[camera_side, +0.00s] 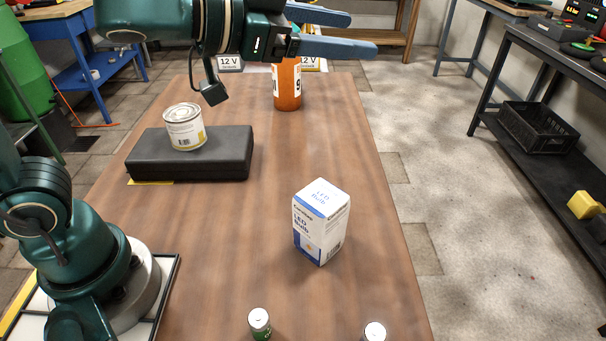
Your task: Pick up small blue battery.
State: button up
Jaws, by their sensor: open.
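My gripper (363,33) is at the top of the side view, above the far end of the table. Its two blue fingers point right and stand apart, with nothing between them. No battery is clearly blue here. A small battery-like cylinder (375,332) with a pale top stands at the bottom edge, mostly cut off, so its body colour is hard to tell.
An LED bulb box (320,222) stands mid-table. A tin can (185,127) sits on a black case (228,155) at the left. An orange bottle (288,84) and boxes marked 12 V (230,64) are at the far end. Bare wooden table (225,240) lies between.

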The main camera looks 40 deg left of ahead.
jog(key=s+d+f+m+g+h, duration=0.1)
jog(key=d+m+g+h, duration=0.15)
jog(key=d+h, duration=0.2)
jog(key=m+g+h, duration=0.4)
jog(key=m+g, duration=0.3)
jog(key=g, duration=0.4)
send_over(370, 329)
jog(key=a, duration=0.4)
notch_tip(370, 329, down, 8)
jog(key=shift+t, duration=0.25)
jog(key=f, duration=1.6)
jog(key=shift+s+f, duration=0.1)
jog(key=shift+s, duration=0.1)
jog(key=shift+x, duration=2.55)
grip_shut()
